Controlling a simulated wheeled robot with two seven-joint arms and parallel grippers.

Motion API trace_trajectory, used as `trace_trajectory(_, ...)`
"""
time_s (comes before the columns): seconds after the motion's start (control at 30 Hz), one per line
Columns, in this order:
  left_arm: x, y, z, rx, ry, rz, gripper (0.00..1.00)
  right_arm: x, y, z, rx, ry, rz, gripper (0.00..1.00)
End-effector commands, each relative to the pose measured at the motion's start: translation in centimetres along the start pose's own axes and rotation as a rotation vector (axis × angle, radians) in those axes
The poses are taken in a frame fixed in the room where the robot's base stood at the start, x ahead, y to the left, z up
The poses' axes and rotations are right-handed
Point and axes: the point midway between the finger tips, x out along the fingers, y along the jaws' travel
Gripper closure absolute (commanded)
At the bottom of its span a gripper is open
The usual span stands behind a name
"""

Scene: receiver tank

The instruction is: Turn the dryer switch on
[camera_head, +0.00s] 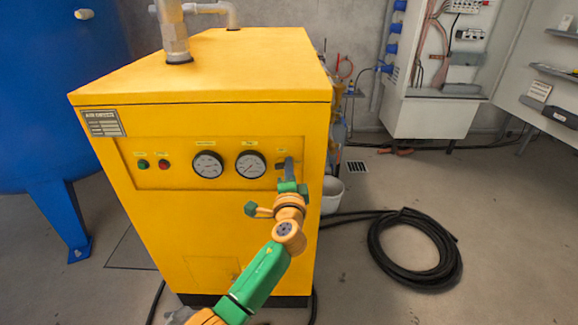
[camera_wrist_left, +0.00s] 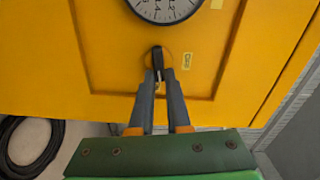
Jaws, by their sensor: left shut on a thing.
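The yellow dryer cabinet (camera_head: 215,235) stands in the middle of the head view. Its front panel has two round gauges (camera_head: 249,165), with the dryer switch at the panel's right end. In the left wrist view the switch (camera_wrist_left: 157,57) is a small black handle over a round base on the yellow panel. My left gripper (camera_head: 288,165) is at the switch, its grey fingers (camera_wrist_left: 158,78) closed on either side of the handle. In the head view the gripper hides most of the switch. My right gripper is not in view.
A green button (camera_head: 143,164) and a red button (camera_head: 163,164) sit left of the gauges. A blue tank (camera_head: 60,100) stands at the left. A black hose coil (camera_head: 415,247) lies on the floor to the right, near a grey bucket (camera_head: 331,195).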

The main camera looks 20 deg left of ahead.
Motion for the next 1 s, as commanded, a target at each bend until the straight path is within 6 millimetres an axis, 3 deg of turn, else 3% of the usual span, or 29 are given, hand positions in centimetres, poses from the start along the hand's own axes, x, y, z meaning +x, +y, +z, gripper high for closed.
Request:
trace_trajectory(0.4, -0.02, 0.40, 0.03, 0.156, 0.000, 0.003, 1.00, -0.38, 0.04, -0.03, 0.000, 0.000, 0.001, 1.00)
trace_trajectory(0.93, -0.03, 0.50, 0.04, 0.176, 0.000, 0.004, 1.00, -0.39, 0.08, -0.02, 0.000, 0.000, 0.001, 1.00)
trace_trajectory(0.97, -0.03, 0.50, 0.04, 0.176, 0.000, 0.004, 0.80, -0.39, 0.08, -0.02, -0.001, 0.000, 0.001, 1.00)
trace_trajectory(1.0, -0.03, 0.49, 0.04, 0.176, 0.000, 0.003, 0.69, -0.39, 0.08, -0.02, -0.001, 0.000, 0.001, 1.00)
